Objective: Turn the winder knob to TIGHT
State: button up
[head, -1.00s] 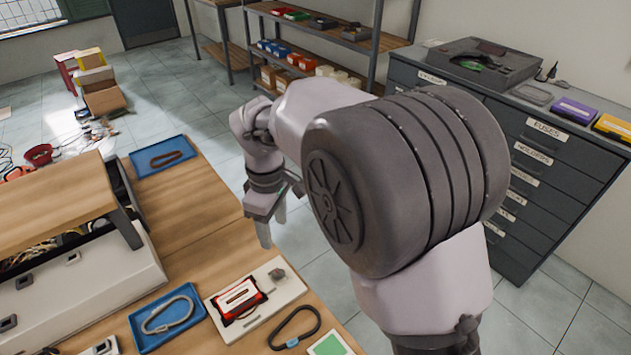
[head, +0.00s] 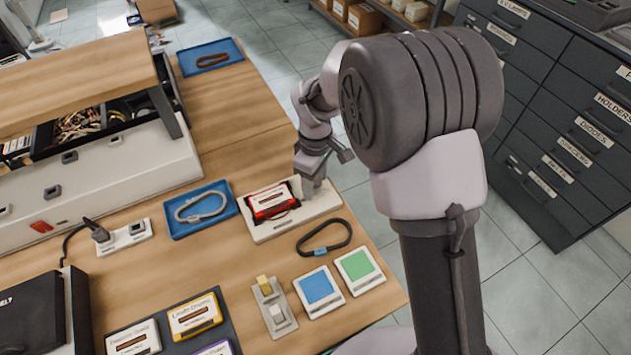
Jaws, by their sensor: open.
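A white board (head: 262,231) lies on the wooden bench and carries a red and black device with a white label (head: 270,201). My gripper (head: 311,190) is over the right end of this board, just right of the red device, with its fingers pointing down. The jaws are open. The winder knob cannot be made out; the gripper covers the right end of the board where a small grey knob showed before. No TIGHT mark is legible, and I cannot tell whether the fingers touch the knob.
A blue tray with a grey loop (head: 201,209) lies left of the board. A black loop (head: 324,238), a blue card (head: 318,289), a green card (head: 358,264) and a switch block (head: 273,306) lie in front. A grey drawer cabinet (head: 550,110) stands right, across the floor.

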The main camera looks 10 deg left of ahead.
grip_shut()
jog(key=shift+r+m, duration=0.1)
jog(key=shift+m, duration=0.2)
jog(key=m+p, duration=0.1)
jog(key=m, duration=1)
jog(key=shift+m, duration=2)
